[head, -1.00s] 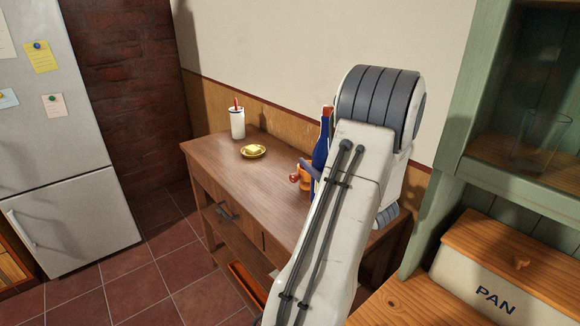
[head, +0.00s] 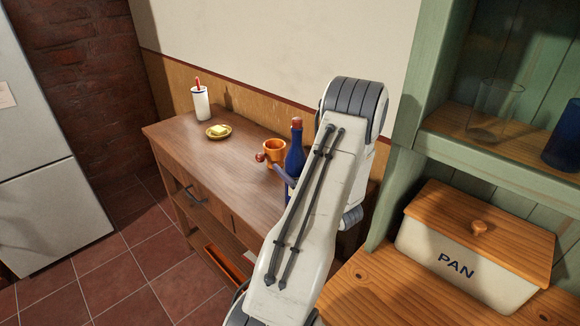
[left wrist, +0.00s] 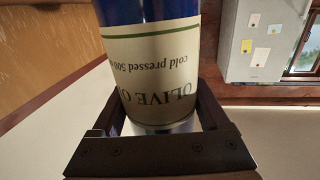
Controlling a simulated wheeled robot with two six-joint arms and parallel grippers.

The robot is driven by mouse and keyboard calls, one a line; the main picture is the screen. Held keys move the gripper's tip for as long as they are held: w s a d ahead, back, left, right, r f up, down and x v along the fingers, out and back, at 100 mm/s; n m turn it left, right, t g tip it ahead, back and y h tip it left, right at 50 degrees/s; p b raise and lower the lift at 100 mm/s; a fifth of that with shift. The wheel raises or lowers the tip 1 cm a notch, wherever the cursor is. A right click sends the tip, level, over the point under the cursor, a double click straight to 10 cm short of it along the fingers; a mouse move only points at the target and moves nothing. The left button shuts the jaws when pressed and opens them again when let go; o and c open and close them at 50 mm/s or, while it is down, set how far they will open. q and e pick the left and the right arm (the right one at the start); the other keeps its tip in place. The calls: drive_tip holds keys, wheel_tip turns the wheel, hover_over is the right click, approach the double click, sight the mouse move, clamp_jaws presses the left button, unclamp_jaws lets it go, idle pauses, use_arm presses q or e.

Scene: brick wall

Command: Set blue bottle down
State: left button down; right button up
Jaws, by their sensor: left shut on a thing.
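The blue bottle (head: 296,152) has a reddish-brown cap and stands about upright over the right part of the wooden sideboard (head: 205,155), partly hidden behind my left arm. In the left wrist view the bottle (left wrist: 150,60) fills the middle, with a cream label reading "OLIVE O" and "cold pressed", upside down in the picture. My right gripper is not in view.
An orange cup (head: 274,150) is close left of the bottle. The sideboard's front middle is clear. A PAN box (head: 455,262) sits on the right counter, beside a green cabinet (head: 405,150).

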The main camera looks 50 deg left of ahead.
use_arm(q)
drive_tip(key=shift+f, duration=0.1)
drive_tip(key=shift+c, duration=1.4)
unclamp_jaws()
drive_tip(key=shift+f, duration=0.15)
drive_tip(key=shift+o, duration=1.4)
drive_tip(key=shift+d, duration=0.3)
drive_tip(key=s+d+b, duration=0.1)
drive_tip(key=d+b, duration=0.2)
drive_tip(key=d, duration=0.8)
drive_tip(key=shift+d, duration=0.2)
